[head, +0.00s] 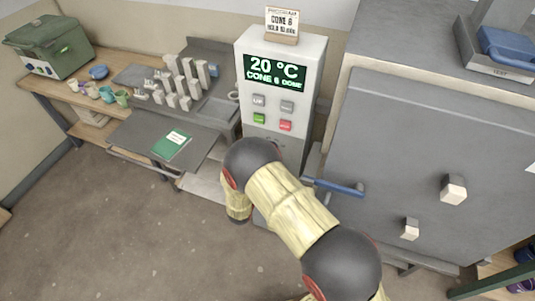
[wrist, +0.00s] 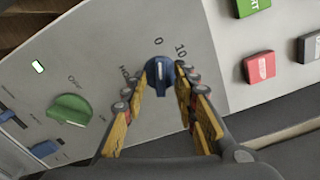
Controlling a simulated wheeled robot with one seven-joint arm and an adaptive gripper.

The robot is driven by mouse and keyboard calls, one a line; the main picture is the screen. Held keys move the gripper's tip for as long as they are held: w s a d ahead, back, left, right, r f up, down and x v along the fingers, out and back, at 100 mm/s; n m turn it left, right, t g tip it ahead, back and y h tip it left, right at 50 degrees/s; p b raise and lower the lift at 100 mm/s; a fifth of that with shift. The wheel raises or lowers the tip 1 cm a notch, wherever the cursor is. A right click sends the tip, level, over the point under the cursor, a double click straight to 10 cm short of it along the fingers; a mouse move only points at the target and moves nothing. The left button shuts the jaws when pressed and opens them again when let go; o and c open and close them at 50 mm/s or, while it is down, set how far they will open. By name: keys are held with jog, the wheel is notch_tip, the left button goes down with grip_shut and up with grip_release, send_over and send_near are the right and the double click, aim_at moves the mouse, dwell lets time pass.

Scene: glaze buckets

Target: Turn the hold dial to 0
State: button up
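The blue hold dial (wrist: 160,76) sits on the pale control panel in the wrist view. Its white pointer line points up, roughly at the 0 mark, with the 10 mark to the right of it. The printed label left of the dial is partly hidden by a finger. My gripper (wrist: 156,82) has one finger on each side of the dial. A gap shows between the left finger and the dial; the right finger is close to it, and I cannot tell if it touches. In the head view the dial and my gripper are hidden behind my arm.
A green dial (wrist: 71,109) and blue sliders (wrist: 44,149) lie left on the panel. Green and red buttons (wrist: 259,67) are to the right. The controller screen (head: 275,73) reads 20 °C, cone 6 done. The kiln door with a blue handle (head: 338,187) stands at the right.

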jog(key=v, duration=1.1)
jog(key=shift+s, duration=0.35)
jog(key=shift+a, duration=0.1)
